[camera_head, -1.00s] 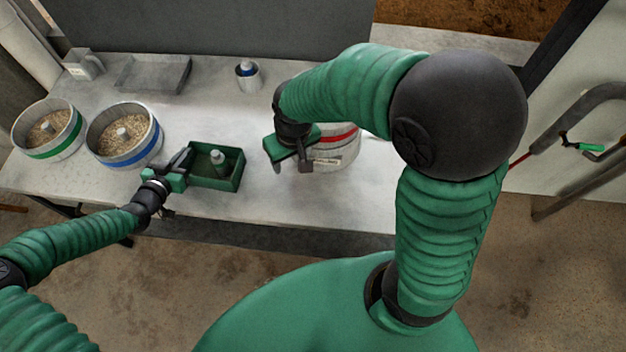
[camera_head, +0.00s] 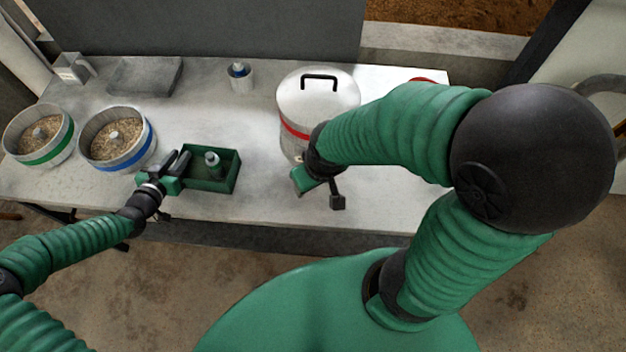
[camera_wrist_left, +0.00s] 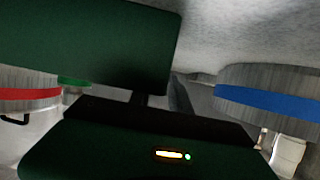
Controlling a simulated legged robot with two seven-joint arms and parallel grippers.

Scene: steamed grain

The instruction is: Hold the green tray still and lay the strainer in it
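The green tray (camera_head: 224,187) sits on the table left of centre. A small grey-green upright piece with a pale top (camera_head: 212,160) stands inside it. My left gripper (camera_head: 177,162) is at the tray's left end, its fingers close together and seemingly shut on the left wall. The left wrist view shows the tray's dark green side (camera_wrist_left: 85,45) close by. My right gripper (camera_head: 320,192) is open and empty, in front of the red-banded pot. One of its fingers shows clearly; the other is mostly hidden. I cannot pick out a strainer with certainty.
The lidded red-banded pot (camera_head: 318,95) stands right of the tray. A blue-banded bowl (camera_head: 118,157) and a green-banded bowl (camera_head: 40,150) of grain stand left. A grey tray (camera_head: 145,77) and a small cup (camera_head: 240,82) are behind. Table between tray and pot is clear.

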